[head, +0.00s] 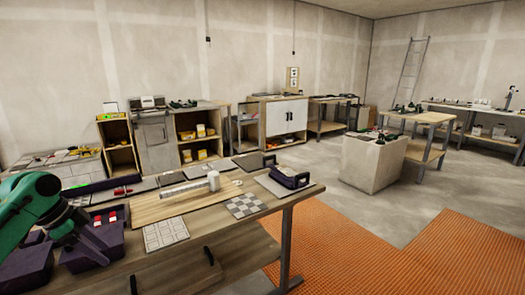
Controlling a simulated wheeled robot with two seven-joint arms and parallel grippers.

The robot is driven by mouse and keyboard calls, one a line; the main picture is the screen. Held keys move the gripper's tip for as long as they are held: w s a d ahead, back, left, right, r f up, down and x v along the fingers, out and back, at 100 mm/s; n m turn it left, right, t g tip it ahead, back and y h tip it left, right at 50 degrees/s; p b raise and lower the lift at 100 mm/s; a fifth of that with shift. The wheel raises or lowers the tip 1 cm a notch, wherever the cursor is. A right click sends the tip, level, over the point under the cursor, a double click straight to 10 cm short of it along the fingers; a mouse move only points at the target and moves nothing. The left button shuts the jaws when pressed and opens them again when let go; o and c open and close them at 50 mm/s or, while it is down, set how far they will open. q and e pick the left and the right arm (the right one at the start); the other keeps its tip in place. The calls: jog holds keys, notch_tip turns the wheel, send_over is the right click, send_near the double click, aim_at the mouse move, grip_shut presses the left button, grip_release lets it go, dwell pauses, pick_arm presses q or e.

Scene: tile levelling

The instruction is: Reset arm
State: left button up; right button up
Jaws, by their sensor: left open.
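My left arm comes in green at the left edge, and its open gripper (92,246) points down over the purple bins at the left end of the workbench. No object can be made out between its fingers, which are dark and small here. My right gripper is not in view. A purple bin (30,268) stands partly below my left arm, and another beside it holds small red and white pieces (108,217).
Orange matting (370,255) covers the floor at right. A concrete block (372,163) stands beyond.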

pick_arm(q)
notch_tip(320, 180, down, 26)
jog(key=w+a+n+y+p, duration=0.2)
jog(key=n+p, duration=0.1)
jog(key=n, duration=0.3)
jog(key=s+d+f+n+y+p, duration=0.1)
jog(key=s+d+f+n+y, duration=0.15)
jog(key=s+f, duration=0.8)
jog(key=s+d+f+p, duration=0.1)
jog(key=s+d+f, duration=0.4)
jog(key=s, duration=0.4)
jog(key=s+d+f+g+p, duration=0.1)
jog(key=s+d+f, duration=0.4)
jog(key=s, duration=0.4)
jog(key=s+d+f+g+h, duration=0.1)
jog(key=s+d+f, duration=0.4)
jog(key=s, duration=0.5)
jog(key=shift+d+f+m+p, duration=0.3)
jog(key=shift+d+m+p, duration=0.15)
jog(key=shift+d, duration=0.3)
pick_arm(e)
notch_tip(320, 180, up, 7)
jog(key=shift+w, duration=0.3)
